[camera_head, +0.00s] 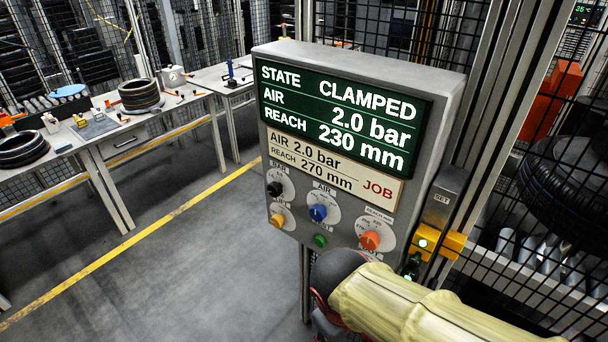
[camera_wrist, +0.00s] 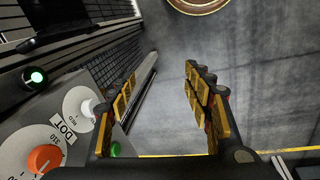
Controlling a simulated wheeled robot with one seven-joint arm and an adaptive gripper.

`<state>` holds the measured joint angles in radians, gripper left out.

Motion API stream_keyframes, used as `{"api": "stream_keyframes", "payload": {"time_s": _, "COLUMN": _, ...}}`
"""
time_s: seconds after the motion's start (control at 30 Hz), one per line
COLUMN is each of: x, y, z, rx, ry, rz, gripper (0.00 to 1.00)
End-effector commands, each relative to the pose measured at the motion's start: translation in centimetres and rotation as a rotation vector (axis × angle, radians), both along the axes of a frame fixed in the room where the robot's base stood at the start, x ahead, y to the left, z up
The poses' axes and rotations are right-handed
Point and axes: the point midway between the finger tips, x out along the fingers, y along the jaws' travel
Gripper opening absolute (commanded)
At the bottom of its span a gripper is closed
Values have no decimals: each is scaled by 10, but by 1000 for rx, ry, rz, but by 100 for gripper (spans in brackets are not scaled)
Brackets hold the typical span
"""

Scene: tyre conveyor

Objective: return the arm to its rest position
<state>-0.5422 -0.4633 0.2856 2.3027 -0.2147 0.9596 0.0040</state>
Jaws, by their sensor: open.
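My gripper (camera_wrist: 160,105) is open and empty in the wrist view, with its two padded fingers apart and grey floor between them. It is beside the control panel (camera_wrist: 70,115), whose orange knob (camera_wrist: 45,157) and white knob (camera_wrist: 88,108) show at the left. In the head view my arm reaches in from the lower right, below the panel (camera_head: 285,195), and the gripper itself is hidden or cut off at the bottom edge. The panel display (camera_head: 340,118) reads CLAMPED, air 2.0 bar, reach 230 mm. The job card (camera_head: 335,165) reads 2.0 bar, 270 mm.
A mesh fence (camera_head: 485,265) and metal posts stand right of the panel, with a tyre (camera_head: 565,185) behind the mesh. A yellow latch box (camera_head: 445,243) is beside the panel. Workbenches (camera_head: 150,125) with tyres stand at the left. The floor (camera_head: 200,260) between is clear.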

Motion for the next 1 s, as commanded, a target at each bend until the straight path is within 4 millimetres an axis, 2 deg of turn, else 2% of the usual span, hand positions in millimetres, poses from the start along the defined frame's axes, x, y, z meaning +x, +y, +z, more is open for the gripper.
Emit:
{"api": "stream_keyframes", "payload": {"time_s": 0.03, "x": -1, "y": -9, "z": 13, "rx": 70, "ry": -37, "rz": -81, "gripper": 51}}
{"api": "stream_keyframes", "payload": {"time_s": 0.2, "x": -6, "y": -36, "z": 50, "rx": 254, "ry": -156, "rz": -316, "gripper": 51}}
{"api": "stream_keyframes", "payload": {"time_s": 0.47, "x": -9, "y": -92, "z": 100, "rx": 324, "ry": -342, "rz": -537, "gripper": 51}}
{"api": "stream_keyframes", "payload": {"time_s": 0.63, "x": -9, "y": -109, "z": 104, "rx": 319, "ry": -368, "rz": -594, "gripper": 51}}
{"api": "stream_keyframes", "payload": {"time_s": 1.0, "x": -9, "y": -111, "z": 104, "rx": 316, "ry": -368, "rz": -601, "gripper": 51}}
